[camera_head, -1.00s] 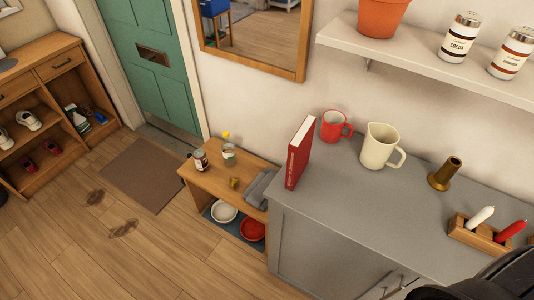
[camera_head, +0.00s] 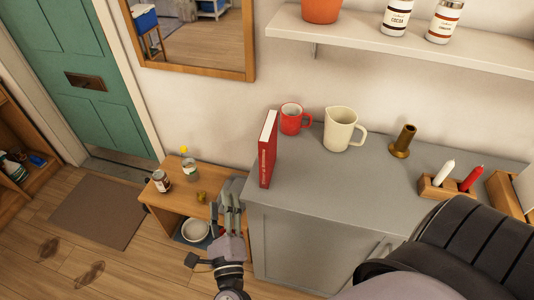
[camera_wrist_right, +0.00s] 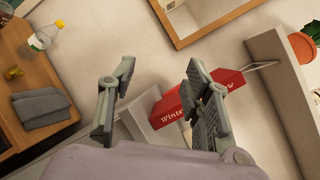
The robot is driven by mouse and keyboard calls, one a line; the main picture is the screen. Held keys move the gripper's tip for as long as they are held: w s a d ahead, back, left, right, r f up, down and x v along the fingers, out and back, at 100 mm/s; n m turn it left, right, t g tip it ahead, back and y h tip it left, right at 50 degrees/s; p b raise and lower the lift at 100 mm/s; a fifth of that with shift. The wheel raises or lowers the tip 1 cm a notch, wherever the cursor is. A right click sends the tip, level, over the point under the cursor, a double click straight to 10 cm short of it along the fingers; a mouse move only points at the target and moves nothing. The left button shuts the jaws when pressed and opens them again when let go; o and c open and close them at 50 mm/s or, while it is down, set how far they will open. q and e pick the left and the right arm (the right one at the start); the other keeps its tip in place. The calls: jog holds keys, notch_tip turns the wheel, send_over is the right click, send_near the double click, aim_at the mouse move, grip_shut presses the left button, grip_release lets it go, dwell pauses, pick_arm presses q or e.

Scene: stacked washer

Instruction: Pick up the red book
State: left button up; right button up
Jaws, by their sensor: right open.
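The red book (camera_head: 267,158) stands upright at the left end of the grey cabinet top (camera_head: 330,195), its spine facing out. My right gripper (camera_head: 231,184) is open and empty. In the head view it is left of the book and a little lower, in front of the wooden bench (camera_head: 165,197). The book is not between the fingers. My left gripper is not in view.
A red mug (camera_head: 291,119) stands close behind the book. A cream jug (camera_head: 341,128), brass candle holder (camera_head: 403,141) and candle box (camera_head: 436,189) stand further right. A wall shelf (camera_head: 400,42) overhangs the cabinet.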

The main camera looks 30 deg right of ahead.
aim_at(263, 156)
jog(key=s+d+r+m+g+h, duration=0.45)
jog(key=d+r+m, duration=0.2)
jog(key=m, duration=0.75)
jog(key=shift+g+h, duration=0.45)
jog(key=p+x, duration=0.1)
jog(key=x, duration=0.4)
jog(key=p+x, duration=0.1)
jog(key=x, duration=0.4)
jog(key=shift+w+d+r, duration=0.1)
jog(key=shift+w+r, duration=0.1)
jog(key=shift+w, duration=0.1)
jog(key=p+x, duration=0.1)
jog(key=x, duration=0.5)
jog(key=shift+w+d+f, duration=0.1)
jog(key=shift+w+d, duration=0.15)
jog(key=shift+c, duration=0.5)
grip_shut()
